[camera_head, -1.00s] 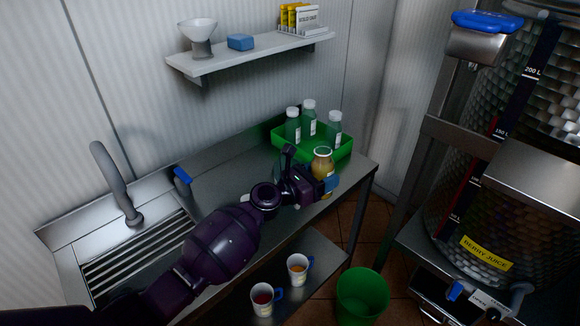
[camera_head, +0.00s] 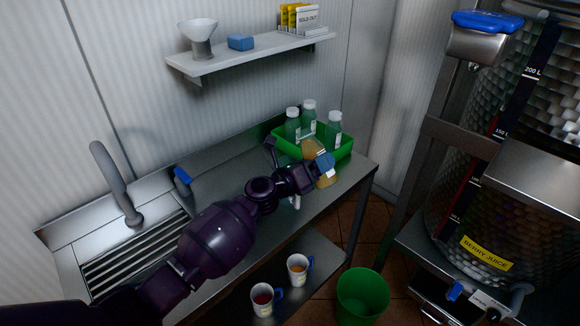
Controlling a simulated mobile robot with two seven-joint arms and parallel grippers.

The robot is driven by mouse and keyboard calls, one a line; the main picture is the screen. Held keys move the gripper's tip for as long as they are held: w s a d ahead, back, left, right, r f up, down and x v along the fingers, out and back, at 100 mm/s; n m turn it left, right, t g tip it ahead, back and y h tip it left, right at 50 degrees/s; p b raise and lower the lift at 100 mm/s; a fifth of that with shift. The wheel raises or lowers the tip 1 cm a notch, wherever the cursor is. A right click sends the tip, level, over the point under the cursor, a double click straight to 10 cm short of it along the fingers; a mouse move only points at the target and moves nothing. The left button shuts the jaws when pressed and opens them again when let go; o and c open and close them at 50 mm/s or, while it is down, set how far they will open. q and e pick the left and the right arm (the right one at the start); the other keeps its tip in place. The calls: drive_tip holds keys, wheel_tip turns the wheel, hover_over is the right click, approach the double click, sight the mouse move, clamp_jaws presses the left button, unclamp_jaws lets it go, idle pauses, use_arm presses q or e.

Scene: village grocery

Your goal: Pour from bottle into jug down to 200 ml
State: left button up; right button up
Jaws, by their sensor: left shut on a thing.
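The bottle (camera_head: 315,151) is clear with yellow-orange juice in it. It is tilted, held above the counter in front of the green tray. My left gripper (camera_head: 306,164) is shut on it and hides part of its side. No vessel clearly recognizable as the receiving jug shows on the counter; a small pale thing (camera_head: 296,201) is mostly hidden under my gripper. Two white cups with blue handles stand on the lower shelf, one with dark red contents (camera_head: 262,308) and one with orange contents (camera_head: 297,277). I cannot see a level mark on the bottle. My right gripper is out of view.
The green tray (camera_head: 345,154) holds several capped bottles (camera_head: 334,127) behind the held one. A sink with a tap (camera_head: 117,184) is at left, a wall shelf (camera_head: 252,56) above. A green bin (camera_head: 362,297) stands on the floor, and a steel juice tank (camera_head: 480,215) at right.

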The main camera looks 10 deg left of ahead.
use_arm(q)
drive_tip(key=shift+s+d+f+n+b, duration=0.15)
drive_tip(key=shift+f+n+b, duration=0.35)
drive_tip(key=shift+n, duration=0.3)
drive_tip(key=shift+d+n, duration=0.1)
drive_tip(key=shift+n, duration=0.2)
drive_tip(key=shift+s+d+f+n+t, duration=0.15)
drive_tip(key=shift+n+t, duration=0.25)
drive_tip(key=shift+n, duration=0.7)
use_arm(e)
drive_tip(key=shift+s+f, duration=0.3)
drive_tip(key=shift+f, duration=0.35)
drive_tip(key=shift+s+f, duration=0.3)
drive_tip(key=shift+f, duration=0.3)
use_arm(q)
drive_tip(key=shift+d, duration=0.1)
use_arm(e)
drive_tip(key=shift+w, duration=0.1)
use_arm(q)
drive_tip(key=shift+n+b, duration=0.3)
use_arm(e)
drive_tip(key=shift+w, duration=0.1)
use_arm(q)
drive_tip(key=shift+s, duration=0.1)
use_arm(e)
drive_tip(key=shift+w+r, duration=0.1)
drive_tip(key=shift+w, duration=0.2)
use_arm(q)
drive_tip(key=shift+d+n, duration=0.1)
drive_tip(key=shift+n, duration=0.3)
